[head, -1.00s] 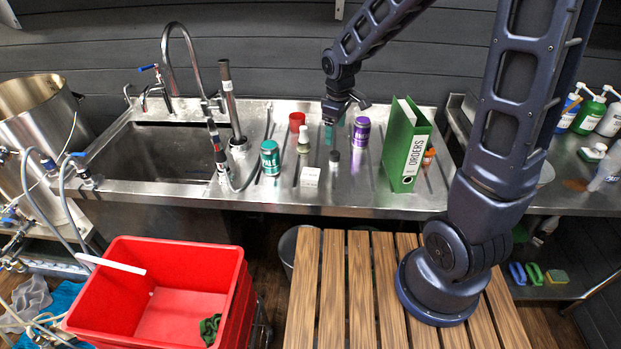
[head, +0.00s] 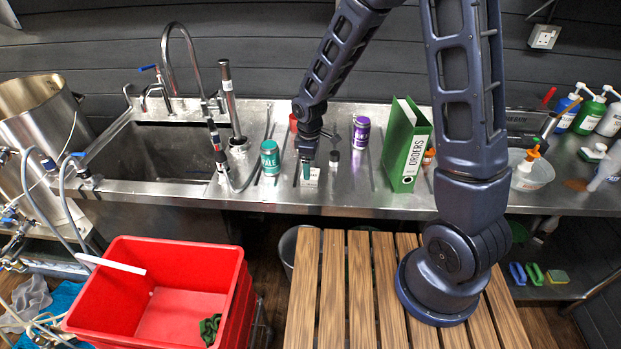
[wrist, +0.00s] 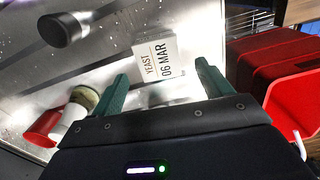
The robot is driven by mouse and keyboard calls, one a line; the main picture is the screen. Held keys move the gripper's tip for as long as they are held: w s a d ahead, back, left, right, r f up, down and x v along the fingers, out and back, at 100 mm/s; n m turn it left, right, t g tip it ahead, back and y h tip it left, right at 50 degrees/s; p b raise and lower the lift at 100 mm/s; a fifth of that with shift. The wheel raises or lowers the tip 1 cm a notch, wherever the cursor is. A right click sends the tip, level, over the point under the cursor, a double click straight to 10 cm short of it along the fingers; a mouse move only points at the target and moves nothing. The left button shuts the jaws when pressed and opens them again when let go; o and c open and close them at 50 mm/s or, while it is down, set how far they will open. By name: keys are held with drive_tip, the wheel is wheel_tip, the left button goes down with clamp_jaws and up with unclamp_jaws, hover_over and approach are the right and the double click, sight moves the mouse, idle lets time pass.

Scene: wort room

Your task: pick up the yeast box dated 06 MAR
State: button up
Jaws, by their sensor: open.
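The white yeast box (wrist: 157,61) reads "YEAST 06 MAR" in the wrist view. It lies on the steel drainboard, just beyond and between my open fingertips. In the head view the box (head: 311,183) is partly hidden behind my gripper (head: 307,170). In the wrist view my gripper (wrist: 160,72) has two green fingers spread apart, with nothing held between them. I cannot tell the exact height of the fingertips over the box.
A green can (head: 270,158), a black-capped small bottle (head: 334,158), a purple can (head: 361,132) and a green ORDERS binder (head: 405,147) stand nearby. In the wrist view a pale bottle (wrist: 80,108) and red cup (wrist: 44,127) are at left. A red crate (head: 160,290) is below.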

drive_tip(key=shift+d+f, duration=0.15)
drive_tip(key=shift+f, duration=2.5)
drive_tip(key=shift+c, duration=0.2)
drive_tip(key=c, duration=1)
